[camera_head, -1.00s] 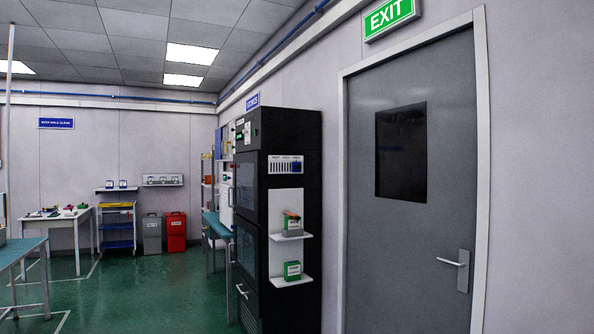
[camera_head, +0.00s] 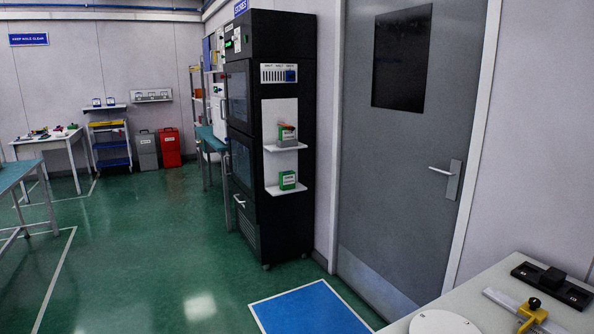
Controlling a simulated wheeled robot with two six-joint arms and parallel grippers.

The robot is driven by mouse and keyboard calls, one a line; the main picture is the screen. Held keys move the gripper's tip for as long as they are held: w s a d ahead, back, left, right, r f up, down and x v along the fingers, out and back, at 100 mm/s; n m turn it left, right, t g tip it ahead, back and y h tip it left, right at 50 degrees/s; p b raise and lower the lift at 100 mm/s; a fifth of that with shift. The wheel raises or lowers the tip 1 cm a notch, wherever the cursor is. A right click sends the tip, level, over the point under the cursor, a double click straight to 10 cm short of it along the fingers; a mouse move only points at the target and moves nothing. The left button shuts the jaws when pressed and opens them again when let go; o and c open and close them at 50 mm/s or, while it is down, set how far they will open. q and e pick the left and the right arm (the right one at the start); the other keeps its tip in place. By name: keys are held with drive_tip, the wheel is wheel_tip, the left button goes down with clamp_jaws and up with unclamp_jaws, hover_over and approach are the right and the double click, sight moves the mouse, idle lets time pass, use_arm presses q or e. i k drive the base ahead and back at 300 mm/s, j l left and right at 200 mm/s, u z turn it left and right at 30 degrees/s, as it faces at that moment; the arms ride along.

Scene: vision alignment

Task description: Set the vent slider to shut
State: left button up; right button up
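A white slotted panel (camera_head: 268,73) is on the upper side face of the tall black cabinet (camera_head: 285,225). It looks like a vent. A blue slider piece (camera_head: 291,74) sits at its right end, with the dark slots showing to its left. Small labels run above the panel but are too small to read. Neither of my grippers is in view, and nothing touches the slider.
Below the panel, two white shelves hold small boxes. A grey door (camera_head: 400,160) is to the right. A bench (camera_head: 465,302) at lower right carries a black fixture (camera_head: 530,275) and a yellow clamp (camera_head: 532,311). A blue mat (camera_head: 308,310) lies on open green floor.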

sight(290, 75)
drive_tip(key=i+j+u, duration=0.2)
drive_tip(key=i+j, duration=0.2)
drive_tip(key=i+j+u, duration=0.2)
drive_tip(key=i, duration=0.3)
drive_tip(key=i+j+u, duration=0.2)
drive_tip(key=i+j, duration=0.15)
drive_tip(key=i, duration=0.15)
drive_tip(key=i+l+z, duration=0.15)
drive_tip(key=i+z, duration=0.3)
drive_tip(key=i, duration=0.15)
drive_tip(key=i+z, duration=0.4)
drive_tip(key=i, duration=0.25)
drive_tip(key=i+j+z, duration=0.3)
drive_tip(key=i+z, duration=0.15)
drive_tip(key=i, duration=0.15)
